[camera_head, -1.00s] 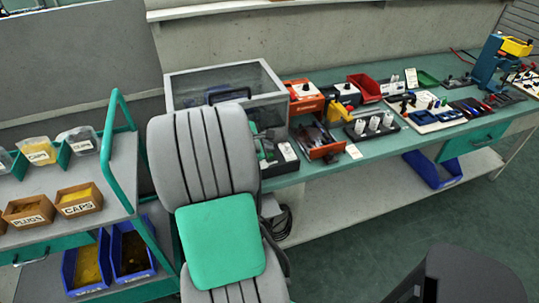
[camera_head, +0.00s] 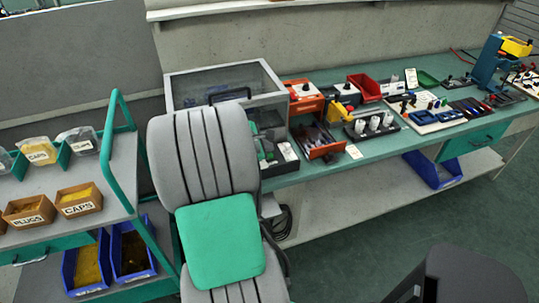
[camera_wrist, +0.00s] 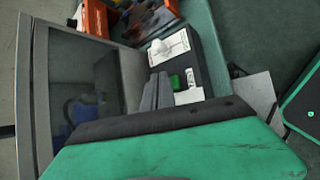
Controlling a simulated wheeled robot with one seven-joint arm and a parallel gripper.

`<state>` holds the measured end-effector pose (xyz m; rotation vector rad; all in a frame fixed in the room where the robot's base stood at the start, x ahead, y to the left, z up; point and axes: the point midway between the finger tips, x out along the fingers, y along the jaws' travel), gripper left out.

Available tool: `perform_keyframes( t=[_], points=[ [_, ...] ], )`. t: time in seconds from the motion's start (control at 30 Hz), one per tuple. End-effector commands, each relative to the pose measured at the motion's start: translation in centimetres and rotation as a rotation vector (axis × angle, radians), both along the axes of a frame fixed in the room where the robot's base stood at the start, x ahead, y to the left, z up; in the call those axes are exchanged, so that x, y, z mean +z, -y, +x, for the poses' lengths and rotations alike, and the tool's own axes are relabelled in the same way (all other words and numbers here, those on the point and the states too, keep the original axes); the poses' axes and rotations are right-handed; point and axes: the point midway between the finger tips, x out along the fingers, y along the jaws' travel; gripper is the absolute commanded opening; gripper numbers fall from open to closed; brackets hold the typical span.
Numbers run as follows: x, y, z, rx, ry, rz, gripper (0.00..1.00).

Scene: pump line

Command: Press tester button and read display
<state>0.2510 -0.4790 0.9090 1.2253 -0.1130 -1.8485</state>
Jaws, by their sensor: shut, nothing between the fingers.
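The tester is a dark box (camera_wrist: 207,62) on the bench, shown in the wrist view with a white panel (camera_wrist: 170,47) and a pale knob on it. A small green part (camera_wrist: 175,81) sits on its near end, beside a small white patch (camera_wrist: 188,96). I cannot tell which part is the button, and no reading is legible. My gripper (camera_wrist: 156,92) is shut and empty, its grey fingers just left of the green part. I cannot tell whether they touch the tester. In the head view the tester (camera_head: 287,160) is partly hidden, and the fingers do not show.
A cart (camera_head: 120,185) with caps and plugs boxes stands at left.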

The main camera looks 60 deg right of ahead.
Motion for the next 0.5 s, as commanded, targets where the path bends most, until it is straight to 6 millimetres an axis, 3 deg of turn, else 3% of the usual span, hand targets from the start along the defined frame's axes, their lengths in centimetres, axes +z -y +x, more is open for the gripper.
perform_keyframes(
  t=[0.5],
  points=[
    [-0.86, 0.02, -0.01, 0.0, -0.001, 0.001, 0.0]
  ],
)
